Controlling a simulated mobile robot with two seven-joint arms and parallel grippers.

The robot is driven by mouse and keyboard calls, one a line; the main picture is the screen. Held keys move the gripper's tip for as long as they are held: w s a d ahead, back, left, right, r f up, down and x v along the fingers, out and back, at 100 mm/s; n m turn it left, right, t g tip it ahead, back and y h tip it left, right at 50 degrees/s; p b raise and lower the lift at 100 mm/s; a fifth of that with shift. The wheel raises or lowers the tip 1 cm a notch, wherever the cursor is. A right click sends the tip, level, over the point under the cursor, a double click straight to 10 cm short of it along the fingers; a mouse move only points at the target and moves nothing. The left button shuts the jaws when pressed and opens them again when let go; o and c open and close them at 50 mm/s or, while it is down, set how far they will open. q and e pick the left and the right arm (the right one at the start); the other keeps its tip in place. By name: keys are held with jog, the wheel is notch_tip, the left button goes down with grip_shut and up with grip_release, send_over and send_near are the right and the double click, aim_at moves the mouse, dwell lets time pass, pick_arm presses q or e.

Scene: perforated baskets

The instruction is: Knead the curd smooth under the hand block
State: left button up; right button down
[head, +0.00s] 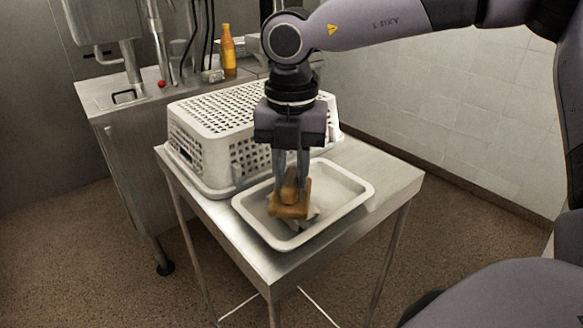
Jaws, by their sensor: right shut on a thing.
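My right gripper (291,184) points down over the tray, shut on the upright handle of the brown hand block (289,210). The block is inside the shallow white tray (358,187), left of its middle. The whitish curd (312,213) shows only as a small lump at the block's right and lower edges. The rest of the curd is hidden under the block. The block looks to be on or very close to the curd; exact contact is hard to tell. My left gripper is not in view.
A white perforated basket (206,157) sits upside down on the steel table (393,181), just behind and left of the tray. An orange bottle (228,52) stands on the steel counter (110,97) at the back. The table's right end is bare.

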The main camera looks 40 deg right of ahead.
jog(key=shift+s+f+b, duration=0.2)
jog(key=shift+f+b, duration=0.1)
jog(key=shift+b, duration=0.1)
dwell(1.4)
notch_tip(320, 180, up, 2)
jog(key=shift+w+r+p, duration=0.1)
jog(key=shift+w+p, duration=0.05)
jog(key=shift+p, duration=0.4)
jog(key=shift+r+p, duration=1.35)
jog(key=shift+r, duration=1.3)
jog(key=shift+f, duration=0.1)
notch_tip(320, 180, down, 6)
jog(key=b, duration=0.5)
jog(key=shift+b, duration=0.35)
jog(key=shift+f+b, duration=0.35)
jog(key=shift+b, duration=0.2)
jog(key=shift+f+b, duration=0.3)
jog(key=shift+b, duration=0.05)
